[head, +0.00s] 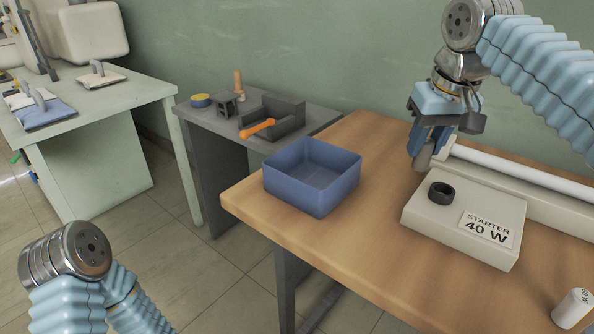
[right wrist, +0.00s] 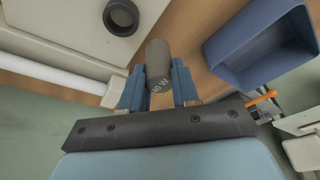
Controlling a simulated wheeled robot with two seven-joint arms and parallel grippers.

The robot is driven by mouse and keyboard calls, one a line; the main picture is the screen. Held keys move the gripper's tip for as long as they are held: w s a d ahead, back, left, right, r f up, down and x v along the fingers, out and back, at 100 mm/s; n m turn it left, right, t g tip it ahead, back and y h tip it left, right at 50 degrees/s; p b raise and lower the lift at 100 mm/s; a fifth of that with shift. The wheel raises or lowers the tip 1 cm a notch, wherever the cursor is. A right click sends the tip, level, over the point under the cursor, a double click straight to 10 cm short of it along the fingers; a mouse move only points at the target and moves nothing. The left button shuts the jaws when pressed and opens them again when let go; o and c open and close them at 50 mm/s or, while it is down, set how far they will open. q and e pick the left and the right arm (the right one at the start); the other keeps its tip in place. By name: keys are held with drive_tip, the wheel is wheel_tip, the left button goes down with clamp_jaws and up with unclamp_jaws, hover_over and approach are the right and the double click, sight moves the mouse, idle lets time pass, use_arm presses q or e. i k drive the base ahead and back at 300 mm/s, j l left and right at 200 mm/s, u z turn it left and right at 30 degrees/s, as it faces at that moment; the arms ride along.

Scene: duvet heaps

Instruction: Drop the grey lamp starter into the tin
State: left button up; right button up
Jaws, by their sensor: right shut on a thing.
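The grey lamp starter (head: 422,157), a small cylinder, is held upright-looking in my right gripper (head: 426,147), above the back of the wooden table. The tin (head: 287,193) is a blue, open, square box at the table's left end. It looks empty, and it also shows in the right wrist view (right wrist: 236,38). The held starter is right of the tin, apart from it. My left gripper is out of view.
A cream lamp base (head: 428,222) labelled "STARTER 40 W" has a dark round socket (head: 441,193). A white tube (head: 520,175) lies behind it. A white cylinder (head: 573,308) stands at the front right. A grey side table (head: 240,129) holds several objects.

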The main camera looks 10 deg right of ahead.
sight(321, 184)
drive_tip(key=i+j+z, duration=0.1)
drive_tip(key=j, duration=0.25)
drive_tip(key=i+j+z, duration=0.15)
drive_tip(key=j, duration=0.2)
drive_tip(key=i+j+z, duration=0.1)
drive_tip(key=j, duration=0.25)
drive_tip(key=i+j+z, duration=0.1)
drive_tip(key=j, duration=0.3)
